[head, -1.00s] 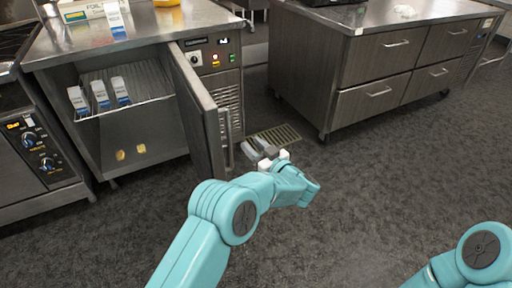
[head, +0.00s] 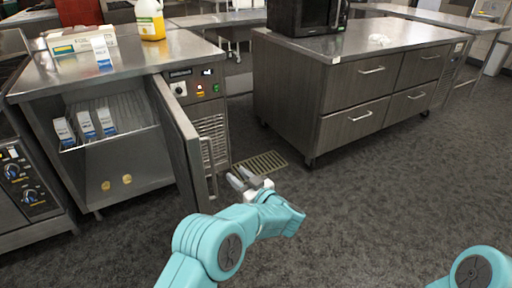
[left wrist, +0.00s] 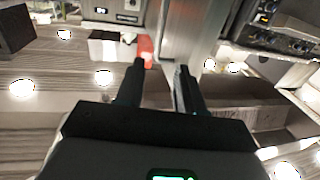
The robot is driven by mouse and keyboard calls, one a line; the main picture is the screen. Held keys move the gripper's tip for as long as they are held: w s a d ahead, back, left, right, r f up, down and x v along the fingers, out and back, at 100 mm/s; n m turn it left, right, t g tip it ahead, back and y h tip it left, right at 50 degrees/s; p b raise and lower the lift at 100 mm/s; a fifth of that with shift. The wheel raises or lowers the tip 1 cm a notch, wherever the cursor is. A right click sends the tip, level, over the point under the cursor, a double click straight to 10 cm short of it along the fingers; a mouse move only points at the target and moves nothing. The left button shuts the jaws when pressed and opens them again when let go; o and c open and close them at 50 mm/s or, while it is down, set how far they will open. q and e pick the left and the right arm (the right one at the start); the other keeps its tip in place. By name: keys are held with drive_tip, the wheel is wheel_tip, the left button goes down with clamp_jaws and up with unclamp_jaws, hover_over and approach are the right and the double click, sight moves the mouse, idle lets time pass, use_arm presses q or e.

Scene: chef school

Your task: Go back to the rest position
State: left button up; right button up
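My left gripper (head: 242,180) is in front of the fridge's open door (head: 184,142), low over the floor and close to the door handle (head: 209,165). In the left wrist view its two fingers (left wrist: 160,88) stand apart with nothing seen held between them. A metal upright, which looks like the door, shows beyond them. My left arm is bent and reaches forward. Of my right arm only a teal joint shows at the lower right; its gripper is out of the frame.
The open fridge holds several cartons (head: 86,125) on a wire shelf. A carton (head: 101,53), a box (head: 78,40) and a yellow bottle (head: 150,19) stand on its counter (head: 182,50). A drawer cabinet (head: 338,88) with a microwave stands right. The floor (head: 400,190) between is clear.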

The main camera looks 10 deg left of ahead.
use_arm(q)
drive_tip(key=s+f+m+h, duration=0.3)
drive_tip(key=f+h, duration=0.2)
drive_tip(key=f, duration=0.3)
drive_tip(key=s+f+m+h, duration=0.25)
drive_tip(key=f+h, duration=0.25)
drive_tip(key=f, duration=0.4)
drive_tip(key=s+d+f+m+g+h, duration=0.1)
drive_tip(key=s+f+g+h, duration=0.2)
drive_tip(key=s+f, duration=0.35)
drive_tip(key=s+d+f+m+g+h, duration=0.1)
drive_tip(key=s+d+f+g+h, duration=0.15)
drive_tip(key=s, duration=0.75)
drive_tip(key=s+d+g+h, duration=0.1)
drive_tip(key=s+g+h, duration=0.3)
drive_tip(key=s, duration=1.3)
wheel_tip(320, 180, up, 17)
drive_tip(key=g+y+p, duration=0.1)
drive_tip(key=p, duration=1.6)
drive_tip(key=shift+s+d+r+m+p, duration=0.15)
drive_tip(key=shift+s+m+p, duration=0.2)
drive_tip(key=shift+p, duration=0.05)
drive_tip(key=shift+g+y, duration=0.25)
